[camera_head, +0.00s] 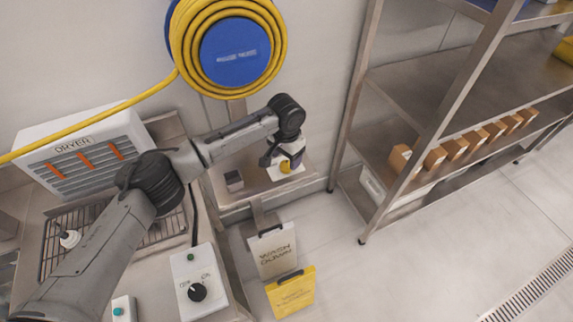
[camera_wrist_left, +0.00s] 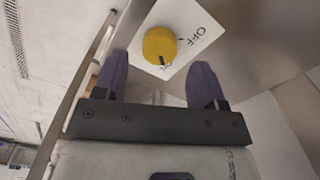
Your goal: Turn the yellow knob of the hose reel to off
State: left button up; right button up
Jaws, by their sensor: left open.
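The yellow knob (camera_head: 285,166) sits on a white plate below the hose reel (camera_head: 236,52), a blue drum wound with yellow hose. The left wrist view shows the knob (camera_wrist_left: 160,45) from close up, with a dark mark on its lower edge. The word OFF (camera_wrist_left: 197,37) is printed to its right on the plate; other lettering by the mark is partly hidden. My left gripper (camera_head: 280,160) is at the knob in the head view. In the wrist view its two purple fingers (camera_wrist_left: 160,75) are open and apart, with the knob beyond their tips and roughly between them. My right gripper is not in view.
A dryer unit (camera_head: 80,155) stands at the left. A white control box (camera_head: 198,283) with a black dial is at the bottom. White and yellow signs (camera_head: 291,292) stand below my gripper. A metal shelf (camera_head: 400,80) with several brown boxes is on the right. The floor between is clear.

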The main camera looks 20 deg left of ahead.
aim_at(286, 164)
pick_arm(q)
jog(key=shift+f, duration=1.75)
jog(key=shift+c, duration=0.3)
